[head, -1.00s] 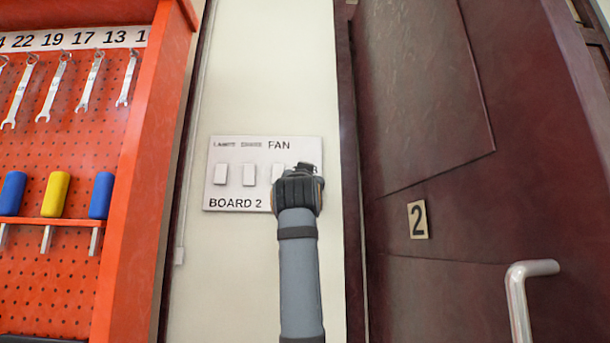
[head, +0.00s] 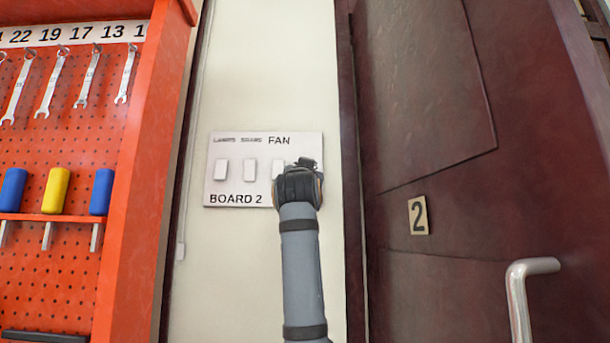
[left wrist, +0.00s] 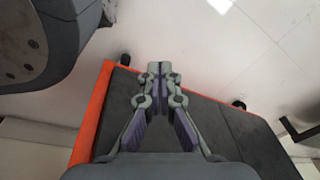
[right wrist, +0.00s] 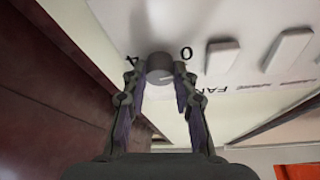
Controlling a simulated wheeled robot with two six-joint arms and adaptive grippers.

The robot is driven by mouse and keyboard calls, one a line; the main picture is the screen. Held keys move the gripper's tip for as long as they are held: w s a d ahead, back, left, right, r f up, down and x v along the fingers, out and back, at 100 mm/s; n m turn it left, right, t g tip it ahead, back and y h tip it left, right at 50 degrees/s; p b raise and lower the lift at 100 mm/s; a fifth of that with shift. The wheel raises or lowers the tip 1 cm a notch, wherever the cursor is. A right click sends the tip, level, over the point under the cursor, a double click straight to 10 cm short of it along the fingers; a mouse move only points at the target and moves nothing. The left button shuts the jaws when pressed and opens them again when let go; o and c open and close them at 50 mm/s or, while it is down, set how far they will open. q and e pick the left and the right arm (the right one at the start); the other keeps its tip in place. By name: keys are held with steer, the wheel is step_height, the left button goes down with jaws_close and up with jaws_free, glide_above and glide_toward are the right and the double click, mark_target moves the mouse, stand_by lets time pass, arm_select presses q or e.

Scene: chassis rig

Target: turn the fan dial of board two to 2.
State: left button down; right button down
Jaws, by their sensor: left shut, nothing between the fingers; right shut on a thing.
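Board two (head: 232,180) is a white plate on the wall, marked BOARD 2, with several white rocker switches and the label FAN. In the head view my right gripper (head: 300,172) covers its right end and hides the dial. In the right wrist view the fan dial (right wrist: 160,68) is a grey round knob between the fingertips of my right gripper (right wrist: 160,80), which is shut on it. The figures 0 and 4 show beside the dial; its pointer setting cannot be read. My left gripper (left wrist: 158,70) is shut and empty, above a dark surface with an orange edge.
An orange tool panel (head: 75,150) with wrenches and coloured-handled tools stands left of the board. A dark red door (head: 430,120) with a 2 plate (head: 418,215) and a metal handle (head: 520,300) is on the right. Bare wall lies below the board.

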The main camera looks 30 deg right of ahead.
arm_select(q)
steer(key=shift+s+r, duration=0.1)
steer(key=shift+r, duration=0.05)
steer(key=s+p, duration=0.6)
steer(key=s, duration=0.4)
step_height(320, 180, up, 13)
steer(key=p, duration=1.4)
steer(key=shift+s+a+r, duration=0.15)
steer(key=shift+s, duration=0.2)
arm_select(e)
steer(key=shift+w+a+r+m+g, duration=0.2)
steer(key=shift+m+g, duration=1.15)
steer(key=shift+m, duration=2.35)
steer(key=shift+s+a+r+m+g, duration=0.1)
steer(key=shift+r+m+g, duration=0.2)
steer(key=shift+m+g, duration=2.2)
steer(key=shift+w+a+r+m+g, duration=0.15)
steer(key=shift+r+m, duration=0.1)
steer(key=shift+m, duration=4.65)
steer(key=shift+d, duration=0.1)
steer(key=c, duration=1)
jaws_free()
steer(key=shift+c, duration=0.2)
steer(key=v, duration=1.2)
